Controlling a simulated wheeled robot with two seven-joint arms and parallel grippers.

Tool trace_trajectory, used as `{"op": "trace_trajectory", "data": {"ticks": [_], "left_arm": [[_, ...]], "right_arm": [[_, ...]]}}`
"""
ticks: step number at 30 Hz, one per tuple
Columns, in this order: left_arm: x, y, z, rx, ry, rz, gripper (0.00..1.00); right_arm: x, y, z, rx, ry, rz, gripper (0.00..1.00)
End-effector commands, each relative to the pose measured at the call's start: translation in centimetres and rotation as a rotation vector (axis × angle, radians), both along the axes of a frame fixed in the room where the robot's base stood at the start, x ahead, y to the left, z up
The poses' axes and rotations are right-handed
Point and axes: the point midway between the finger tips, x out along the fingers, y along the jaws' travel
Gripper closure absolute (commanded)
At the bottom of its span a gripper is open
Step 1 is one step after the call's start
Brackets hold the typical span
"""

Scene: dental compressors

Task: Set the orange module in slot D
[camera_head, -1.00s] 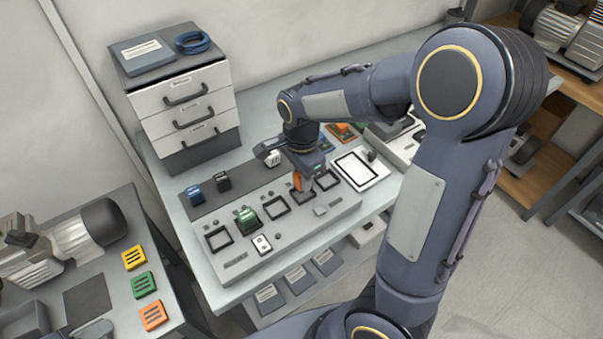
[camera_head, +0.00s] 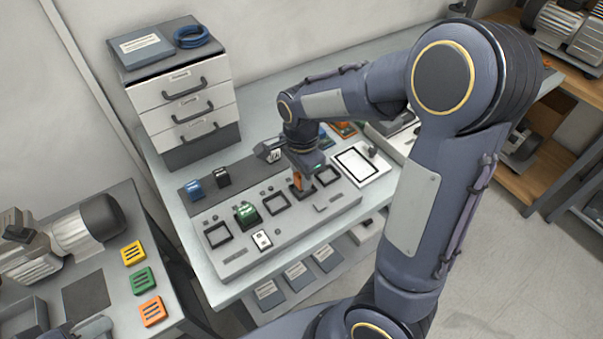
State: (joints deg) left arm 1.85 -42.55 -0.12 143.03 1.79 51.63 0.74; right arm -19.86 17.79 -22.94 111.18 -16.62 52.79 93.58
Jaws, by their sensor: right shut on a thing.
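My right gripper (camera_head: 301,173) is shut on the orange module (camera_head: 298,183). It holds the module upright at the fourth slot frame (camera_head: 303,194) from the left on the grey panel (camera_head: 258,244). The module's lower end is at or in that frame; I cannot tell whether it is fully seated. The gripper hides most of the module, and the slot letters are too small to read. A green module (camera_head: 246,213) sits in the second slot. The other slots, such as the third frame (camera_head: 276,204) and the fifth (camera_head: 327,175), look empty.
Blue (camera_head: 194,190) and black (camera_head: 222,176) modules stand on the dark strip behind the panel. A drawer cabinet (camera_head: 188,107) stands at the back left. A white-framed tablet (camera_head: 356,167) lies right of the panel. Yellow, green and orange pieces (camera_head: 152,311) lie on the left table.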

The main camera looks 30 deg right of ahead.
Motion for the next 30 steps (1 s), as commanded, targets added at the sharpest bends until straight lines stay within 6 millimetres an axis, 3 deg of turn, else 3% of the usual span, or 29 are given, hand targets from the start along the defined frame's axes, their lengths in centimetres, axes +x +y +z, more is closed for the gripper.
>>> {"op": "trace_trajectory", "data": {"ticks": [30], "left_arm": [[0.0,0.0,-0.8,0.000,0.000,0.000,0.64]], "right_arm": [[0.0,0.0,-1.5,0.000,0.000,0.000,0.96]]}}
